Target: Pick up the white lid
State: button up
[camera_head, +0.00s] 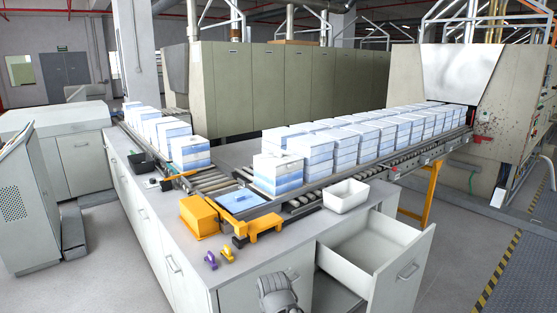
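No separate white lid stands out. The stacks of white and blue boxes have pale, flat tops that may be lids. The nearest stack (278,174) is at the front left end of the long right-hand row. Another stack (190,152) stands at the front of the left row. A part of my arm shows at the bottom edge, in front of the counter. I cannot make out gripper fingers there, and nothing held is visible. The arm part is apart from the box stacks.
On the counter (185,240) are an orange box (199,215), a blue plate (243,200), a white bin (346,196) and small purple (210,260) and yellow (229,255) items. An open drawer (375,246) juts out at front right. A roller conveyor runs toward the furnace (462,75).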

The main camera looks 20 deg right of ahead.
aim_at(277, 158)
jog(key=z, duration=0.05)
jog(key=i, duration=0.9)
jog(key=u, duration=0.05)
